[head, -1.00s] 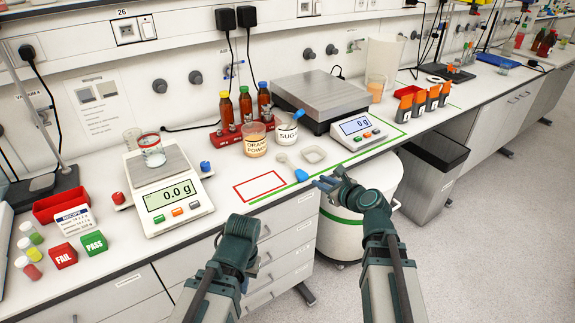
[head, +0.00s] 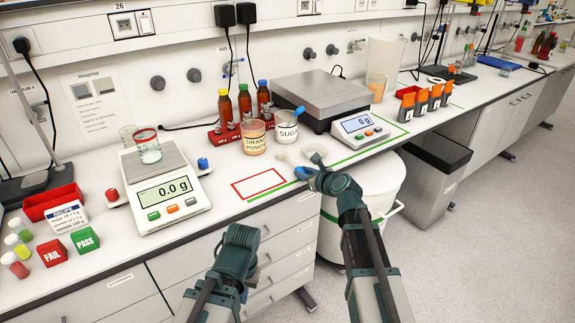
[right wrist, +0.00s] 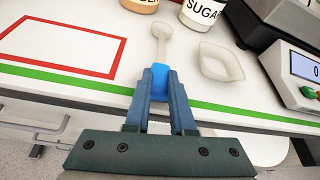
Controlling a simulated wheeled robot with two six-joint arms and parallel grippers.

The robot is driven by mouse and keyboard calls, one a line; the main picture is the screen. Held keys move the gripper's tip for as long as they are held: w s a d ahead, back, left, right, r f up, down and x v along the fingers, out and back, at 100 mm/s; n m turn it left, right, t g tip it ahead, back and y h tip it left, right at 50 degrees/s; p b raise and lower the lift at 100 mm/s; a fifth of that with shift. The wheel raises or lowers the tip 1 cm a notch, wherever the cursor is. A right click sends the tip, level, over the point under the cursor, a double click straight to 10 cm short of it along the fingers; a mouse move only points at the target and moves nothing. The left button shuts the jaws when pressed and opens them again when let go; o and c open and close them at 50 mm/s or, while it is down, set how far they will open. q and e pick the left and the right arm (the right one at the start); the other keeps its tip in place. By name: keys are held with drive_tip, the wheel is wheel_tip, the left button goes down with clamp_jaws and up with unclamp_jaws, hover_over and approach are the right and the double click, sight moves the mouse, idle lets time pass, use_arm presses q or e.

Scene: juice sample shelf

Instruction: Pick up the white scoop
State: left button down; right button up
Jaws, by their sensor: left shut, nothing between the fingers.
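The white scoop (right wrist: 161,34) lies on the bench with its bowl toward the sugar jar. Its blue handle end points toward the front edge, over the green line. In the head view the scoop's bowl (head: 283,156) shows small, left of a pale dish. My right gripper (right wrist: 160,76) has its two blue fingers on either side of the blue handle end. I cannot tell whether they press on it. In the head view the right gripper (head: 306,174) hides most of the handle. My left gripper (head: 243,252) is shut and empty in front of the bench, well left of the scoop.
A pale shallow dish (right wrist: 221,62) lies just right of the scoop. The sugar jar (head: 286,127) and orange powder jar (head: 254,138) stand behind it. A red outlined rectangle (head: 259,184) to the left is empty. A balance (head: 163,188) stands further left.

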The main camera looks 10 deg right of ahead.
drive_tip(key=shift+w, duration=0.1)
clamp_jaws()
idle(0.3)
